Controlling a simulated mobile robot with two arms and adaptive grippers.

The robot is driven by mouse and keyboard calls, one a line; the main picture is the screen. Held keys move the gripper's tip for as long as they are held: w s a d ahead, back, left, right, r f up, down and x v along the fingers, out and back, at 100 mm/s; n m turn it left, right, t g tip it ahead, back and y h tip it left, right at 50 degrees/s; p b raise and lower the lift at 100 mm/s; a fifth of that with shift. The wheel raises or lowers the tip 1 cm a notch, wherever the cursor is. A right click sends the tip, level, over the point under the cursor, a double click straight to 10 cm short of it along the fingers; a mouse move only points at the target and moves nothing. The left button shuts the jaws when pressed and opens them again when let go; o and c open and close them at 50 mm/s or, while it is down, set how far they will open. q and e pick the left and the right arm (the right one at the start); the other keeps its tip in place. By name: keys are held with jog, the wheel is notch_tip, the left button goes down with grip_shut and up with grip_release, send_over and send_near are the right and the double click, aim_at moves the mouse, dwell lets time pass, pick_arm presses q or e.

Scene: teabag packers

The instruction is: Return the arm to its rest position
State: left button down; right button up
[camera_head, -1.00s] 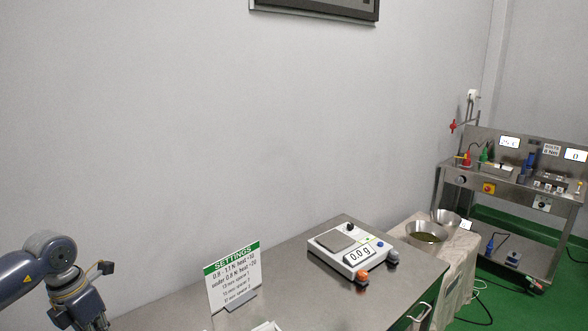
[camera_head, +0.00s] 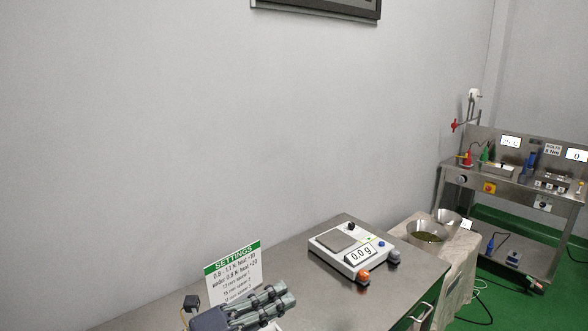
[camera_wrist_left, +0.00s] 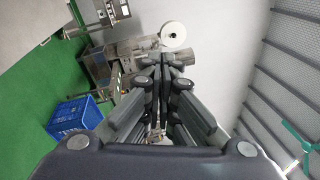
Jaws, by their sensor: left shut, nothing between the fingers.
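My left gripper (camera_head: 284,301) is at the bottom middle of the head view, in front of the lower part of the settings sign (camera_head: 234,274). Its fingers point right and are shut with nothing between them. In the left wrist view the closed fingers (camera_wrist_left: 160,70) fill the middle, facing a room with machines. My right gripper is not in view.
A steel table (camera_head: 306,285) carries a white scale (camera_head: 347,252) reading 0.0 g. Metal bowls (camera_head: 427,232) stand to its right, near a steel workstation (camera_head: 515,180). The left wrist view shows a blue crate (camera_wrist_left: 78,118) on green floor and a white reel (camera_wrist_left: 174,36).

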pick_arm(q)
jog(key=w+a+f+n+t+y, duration=0.25)
jog(key=a+n+t+y, duration=0.75)
jog(key=n, duration=0.7)
jog(key=s+a+f+n+g+y, duration=0.3)
jog(key=f+n, duration=0.1)
jog(key=f, duration=0.2)
jog(key=s+a+f+n+g+y, duration=0.3)
jog(key=f+n+y, duration=0.1)
jog(key=f, duration=0.2)
jog(key=s+a+f+n+g, duration=0.1)
jog(key=s+f+n+g, duration=0.1)
jog(key=s+f+g, duration=0.45)
jog(key=s+f+n+g, duration=0.1)
jog(key=s+f+n, duration=0.15)
jog(key=s, duration=0.65)
jog(key=s+a+f+n+g, duration=0.1)
jog(key=s+f+g, duration=0.35)
jog(key=s, duration=0.35)
notch_tip(320, 180, down, 27)
jog(key=s, duration=0.1)
jog(key=s+a+f+g, duration=0.1)
jog(key=s+a+f, duration=0.1)
jog(key=s+f, duration=1.4)
jog(key=shift+s+a+f+b, duration=0.2)
jog(key=shift+s+a+b, duration=0.05)
jog(key=shift+s+b, duration=0.25)
